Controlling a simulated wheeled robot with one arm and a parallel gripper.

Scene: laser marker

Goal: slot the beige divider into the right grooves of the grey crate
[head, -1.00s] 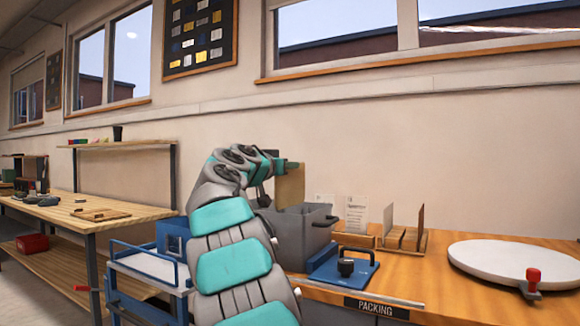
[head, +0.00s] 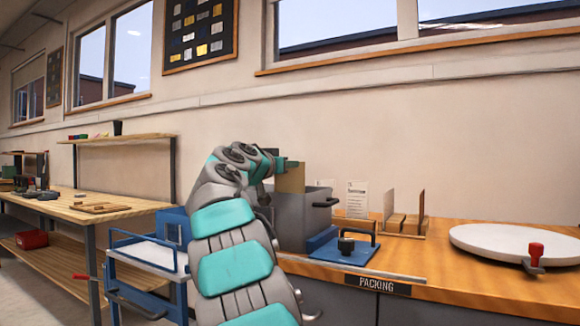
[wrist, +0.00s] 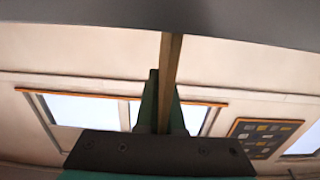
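The beige divider (head: 291,179) is upright in my gripper (head: 287,163), above the grey crate (head: 303,218) on the packing bench. Its lower end meets or passes behind the crate's rim in the head view, so its bottom edge is hidden. In the wrist view the divider (wrist: 171,75) shows edge-on as a thin strip between the two fingers of my gripper (wrist: 162,105). Its far end goes out of sight at a grey band, probably the crate wall (wrist: 200,18). The grooves are not visible, so I cannot tell whether the divider sits in them.
A wooden rack (head: 404,226) with upright panels and a white card (head: 357,199) stand to the right. A white round turntable (head: 505,243) lies farther right. A blue cart (head: 150,255) is at the left.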

